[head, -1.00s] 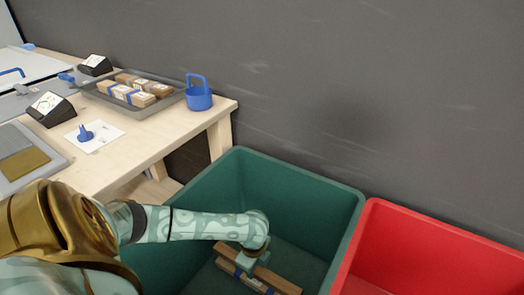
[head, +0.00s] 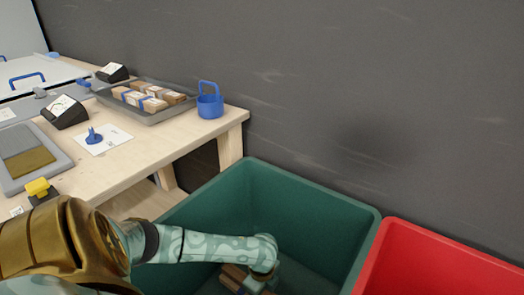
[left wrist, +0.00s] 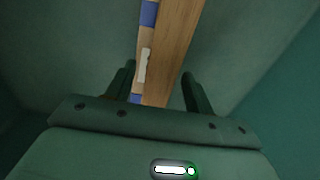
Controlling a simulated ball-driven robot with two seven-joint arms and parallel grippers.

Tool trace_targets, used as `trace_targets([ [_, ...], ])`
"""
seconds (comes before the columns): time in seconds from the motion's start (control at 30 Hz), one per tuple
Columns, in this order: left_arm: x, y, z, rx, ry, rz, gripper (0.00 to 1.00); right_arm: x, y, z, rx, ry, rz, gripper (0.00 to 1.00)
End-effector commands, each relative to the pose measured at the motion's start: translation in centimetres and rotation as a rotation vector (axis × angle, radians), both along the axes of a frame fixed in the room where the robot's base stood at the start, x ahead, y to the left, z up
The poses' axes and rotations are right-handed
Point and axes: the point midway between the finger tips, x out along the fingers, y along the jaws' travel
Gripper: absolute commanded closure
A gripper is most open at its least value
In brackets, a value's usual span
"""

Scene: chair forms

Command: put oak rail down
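The oak rail (left wrist: 172,45) is a long brown wooden bar with blue bands and a pale label on one side. In the left wrist view it runs from the top edge down between the fingers of my left gripper (left wrist: 158,80). A narrow gap shows between the rail and the right-hand finger, so the gripper looks open around it. In the head view my left gripper (head: 262,280) is low inside the green bin (head: 312,190). Wood (head: 234,276) shows beside it, partly hidden by my arm and cut by the frame. My right gripper is not in view.
A red bin (head: 440,255) stands right of the green one. A wooden table (head: 140,165) at left bears a grey tray (head: 150,115) of banded wood pieces, a blue basket (head: 210,105) and a black display stand (head: 66,112). A dark wall stands behind.

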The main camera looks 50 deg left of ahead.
Motion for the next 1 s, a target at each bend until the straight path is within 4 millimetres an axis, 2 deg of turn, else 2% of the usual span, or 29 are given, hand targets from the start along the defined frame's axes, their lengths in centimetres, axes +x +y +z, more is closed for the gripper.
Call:
trace_targets([
  [0.23,0.0,0.0,0.1,0.0,0.0,0.0,0.48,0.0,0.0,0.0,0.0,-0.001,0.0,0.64],
  [0.33,0.0,0.0,0.9,0.0,-0.003,0.0,0.48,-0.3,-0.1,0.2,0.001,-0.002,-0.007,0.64],
  [0.5,0.2,0.1,5.0,0.001,-0.011,0.0,0.48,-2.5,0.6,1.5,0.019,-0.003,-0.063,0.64],
  [0.7,0.2,0.0,9.8,0.0,-0.009,0.0,0.48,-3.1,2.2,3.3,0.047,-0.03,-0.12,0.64],
  [0.83,0.1,0.0,11.7,0.0,-0.006,-0.001,0.48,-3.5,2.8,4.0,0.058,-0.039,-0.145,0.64],
  [1.0,0.0,0.0,12.6,-0.001,-0.001,0.0,0.48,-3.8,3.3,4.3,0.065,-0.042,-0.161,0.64],
])
